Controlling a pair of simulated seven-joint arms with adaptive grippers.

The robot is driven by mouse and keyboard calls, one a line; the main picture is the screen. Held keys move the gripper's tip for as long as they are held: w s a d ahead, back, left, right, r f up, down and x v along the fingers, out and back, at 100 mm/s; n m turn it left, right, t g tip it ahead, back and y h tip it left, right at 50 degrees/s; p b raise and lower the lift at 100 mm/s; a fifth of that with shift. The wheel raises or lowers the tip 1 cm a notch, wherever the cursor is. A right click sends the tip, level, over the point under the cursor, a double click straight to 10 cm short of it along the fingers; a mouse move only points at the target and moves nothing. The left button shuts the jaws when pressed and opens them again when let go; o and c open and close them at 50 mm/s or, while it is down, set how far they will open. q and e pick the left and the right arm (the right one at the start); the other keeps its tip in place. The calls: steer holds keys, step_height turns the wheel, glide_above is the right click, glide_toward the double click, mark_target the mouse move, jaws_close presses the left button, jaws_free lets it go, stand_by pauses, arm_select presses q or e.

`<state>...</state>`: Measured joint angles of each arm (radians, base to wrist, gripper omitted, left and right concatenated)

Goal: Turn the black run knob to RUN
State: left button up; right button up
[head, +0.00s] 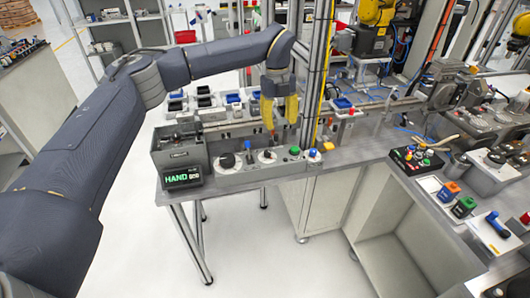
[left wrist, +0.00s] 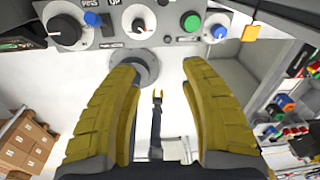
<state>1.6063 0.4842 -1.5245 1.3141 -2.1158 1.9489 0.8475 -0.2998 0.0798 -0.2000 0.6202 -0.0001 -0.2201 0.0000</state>
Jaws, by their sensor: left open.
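A large black knob (head: 227,160) with a light pointer line sits on the grey control panel (head: 240,181), beside the display (head: 182,178) reading HAND in green. It also shows at the top left of the left wrist view (left wrist: 64,31). A second, smaller dark knob on a white dial (head: 267,157) sits to its right; I cannot read which is labelled RUN. My left gripper (head: 280,126) is open, empty and pointing down near the second dial, apart from both knobs.
A blue-topped switch (head: 247,146) stands between the two knobs. A green button (head: 294,150) and a blue button (head: 312,153) lie to the right. A metal post (head: 315,75) rises close to the right of my left gripper. Small bins (head: 205,101) stand behind the panel.

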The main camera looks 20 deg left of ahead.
mark_target(267, 151)
arm_select(q)
steer(key=a+r+n+y, duration=0.1)
steer(key=a+r, duration=0.2)
steer(key=a, duration=0.1)
step_height(267, 151, down, 17)
steer(key=shift+d+f, duration=0.1)
stand_by(0.4)
jaws_close()
stand_by(0.5)
